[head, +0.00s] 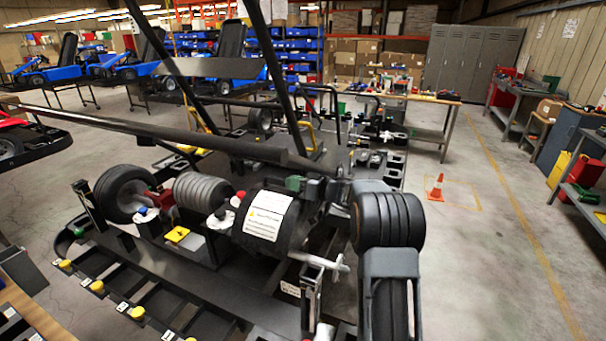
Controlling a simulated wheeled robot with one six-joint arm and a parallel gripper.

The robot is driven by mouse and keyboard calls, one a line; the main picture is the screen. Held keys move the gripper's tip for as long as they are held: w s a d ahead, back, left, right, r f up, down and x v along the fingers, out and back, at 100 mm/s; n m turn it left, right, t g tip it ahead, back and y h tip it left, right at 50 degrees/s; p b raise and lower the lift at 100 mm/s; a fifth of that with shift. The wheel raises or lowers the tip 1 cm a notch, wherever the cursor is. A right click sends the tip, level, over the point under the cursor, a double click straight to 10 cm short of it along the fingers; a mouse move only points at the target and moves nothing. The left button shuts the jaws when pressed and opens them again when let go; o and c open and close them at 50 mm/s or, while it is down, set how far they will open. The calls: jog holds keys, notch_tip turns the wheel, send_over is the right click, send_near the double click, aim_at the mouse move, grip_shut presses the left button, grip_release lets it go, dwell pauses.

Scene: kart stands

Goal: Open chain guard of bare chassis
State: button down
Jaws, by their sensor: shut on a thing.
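The bare chassis (250,317) is a black frame with wheels and an engine, on a stand in front of me. A dark rounded cover with a white warning label, which looks like the chain guard (241,238), sits mid-chassis. My gripper (304,186) reaches in from the right at the cover's upper right edge. It is shut at a small green piece (293,183), which looks like the guard's handle. The fingertips are small and partly hidden, so the exact grip is unclear. I cannot tell how far the guard is open.
A long dark bar (150,128) and upright roll bars cross above the chassis. A rear tyre (123,194) and a ribbed grey cylinder (203,192) stand left of the guard. An orange cone (437,188) stands on open floor at right. Workbenches lie beyond.

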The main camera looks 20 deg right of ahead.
jog(key=shift+w+d+r+m, duration=0.1)
jog(key=shift+w+m, duration=0.05)
jog(key=shift+m, duration=0.15)
jog(key=c, duration=1.2)
grip_release()
jog(key=shift+o, duration=0.2)
